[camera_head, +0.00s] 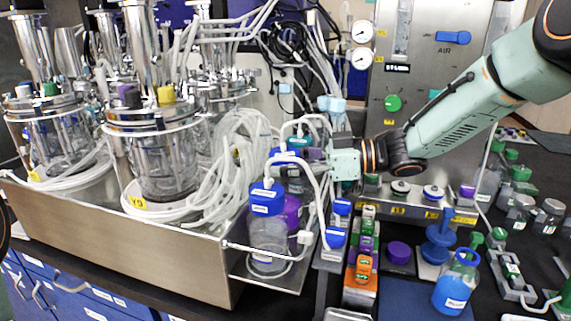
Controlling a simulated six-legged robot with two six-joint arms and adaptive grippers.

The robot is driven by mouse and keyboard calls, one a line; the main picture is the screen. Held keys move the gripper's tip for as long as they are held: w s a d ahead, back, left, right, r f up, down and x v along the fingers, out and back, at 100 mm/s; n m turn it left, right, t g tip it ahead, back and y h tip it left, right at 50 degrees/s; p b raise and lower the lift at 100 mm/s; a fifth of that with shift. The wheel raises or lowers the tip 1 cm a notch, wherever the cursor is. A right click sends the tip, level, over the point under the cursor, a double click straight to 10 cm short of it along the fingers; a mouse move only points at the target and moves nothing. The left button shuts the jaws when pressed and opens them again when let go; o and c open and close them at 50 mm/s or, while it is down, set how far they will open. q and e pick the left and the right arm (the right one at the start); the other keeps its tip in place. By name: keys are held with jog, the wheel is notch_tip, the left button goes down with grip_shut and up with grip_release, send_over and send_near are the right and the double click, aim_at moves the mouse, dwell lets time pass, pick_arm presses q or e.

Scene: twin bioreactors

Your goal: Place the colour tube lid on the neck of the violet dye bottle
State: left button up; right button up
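The violet dye bottle (293,213) stands behind a clear bottle with a blue cap (267,199) at the end of the steel tray. Its neck is mostly hidden behind white tubing. My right gripper (322,157) reaches in from the right, above and slightly right of the violet bottle. Close to its fingertips are a small violet part and blue and teal lids with white tubes (287,154). I cannot tell which of these is the colour tube lid, or whether the fingers hold one. My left gripper is not in view.
A violet round cap (398,252) lies on a dark mat. An open bottle of blue liquid (455,284) stands to its right. Glass reactors (160,155) and coiled tubing (238,150) fill the steel tray (180,262) at left. A gauge panel (415,100) stands behind my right arm.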

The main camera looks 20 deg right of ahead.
jog(key=o, duration=0.4)
jog(key=shift+w+f, duration=0.25)
jog(key=shift+f, duration=0.1)
jog(key=shift+s+r, duration=0.25)
jog(key=shift+s, duration=0.05)
jog(key=shift+d+r, duration=0.1)
jog(key=shift+d, duration=0.25)
jog(key=p+v, duration=0.3)
jog(key=v, duration=0.8)
jog(key=shift+d, duration=0.1)
